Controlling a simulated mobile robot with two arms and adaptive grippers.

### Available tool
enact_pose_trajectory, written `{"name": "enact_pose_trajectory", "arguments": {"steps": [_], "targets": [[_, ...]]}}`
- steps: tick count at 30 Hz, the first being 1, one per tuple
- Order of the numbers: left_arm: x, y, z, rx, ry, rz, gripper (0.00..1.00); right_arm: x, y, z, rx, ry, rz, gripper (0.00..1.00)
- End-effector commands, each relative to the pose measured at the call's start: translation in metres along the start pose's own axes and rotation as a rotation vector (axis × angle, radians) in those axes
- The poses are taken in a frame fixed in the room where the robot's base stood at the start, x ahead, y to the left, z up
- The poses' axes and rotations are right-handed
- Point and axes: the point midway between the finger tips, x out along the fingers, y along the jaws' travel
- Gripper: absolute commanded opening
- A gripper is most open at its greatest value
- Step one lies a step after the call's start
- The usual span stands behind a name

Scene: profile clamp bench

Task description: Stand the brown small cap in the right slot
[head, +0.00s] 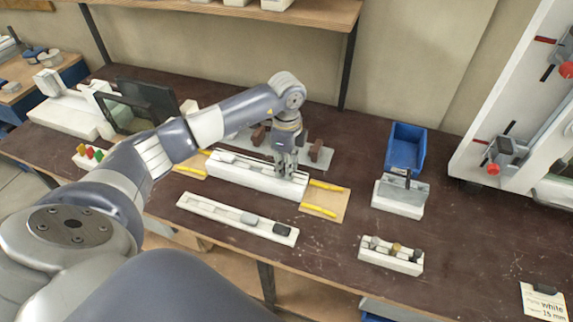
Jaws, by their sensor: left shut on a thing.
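A small brownish cap (396,248) stands in the middle of a white holder (390,262) at the front right, between a grey cap (375,243) and a dark cap (416,257). My left gripper (287,172) points down at the right part of a long white block (240,176) near the bench's middle. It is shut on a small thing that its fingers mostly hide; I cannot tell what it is. The gripper is well left of and behind the holder. My right gripper is not in view.
A long white rail (215,213) with grey and dark pieces lies in front. Yellow strips (322,209) lie on a board beside the block. A blue bin (405,147) and a grey-topped white fixture (398,200) stand to the right. Bare bench surrounds the holder.

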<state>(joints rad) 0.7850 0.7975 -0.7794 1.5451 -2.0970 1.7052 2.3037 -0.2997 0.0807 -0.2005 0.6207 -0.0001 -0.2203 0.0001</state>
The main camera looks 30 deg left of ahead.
Motion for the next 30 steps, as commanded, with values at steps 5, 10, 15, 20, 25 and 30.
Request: {"name": "enact_pose_trajectory", "arguments": {"steps": [5, 10, 15, 20, 25, 30], "targets": [[0.001, 0.000, 0.000, 0.000, 0.000, 0.000, 0.11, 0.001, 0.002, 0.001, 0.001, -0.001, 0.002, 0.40], [0.005, 0.000, 0.000, 0.000, 0.000, 0.000, 0.11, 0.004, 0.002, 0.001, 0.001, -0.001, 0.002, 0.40], [0.011, 0.000, 0.000, 0.000, 0.000, 0.000, 0.11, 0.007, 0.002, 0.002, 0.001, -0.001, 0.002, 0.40], [0.013, 0.000, 0.000, 0.000, 0.000, 0.000, 0.11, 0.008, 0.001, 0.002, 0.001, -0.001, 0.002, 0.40], [0.012, 0.000, 0.000, 0.000, 0.000, 0.000, 0.34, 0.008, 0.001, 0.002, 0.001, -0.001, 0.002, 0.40], [0.012, 0.000, 0.000, 0.000, 0.000, 0.000, 0.44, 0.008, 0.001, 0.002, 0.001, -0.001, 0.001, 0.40]]}}
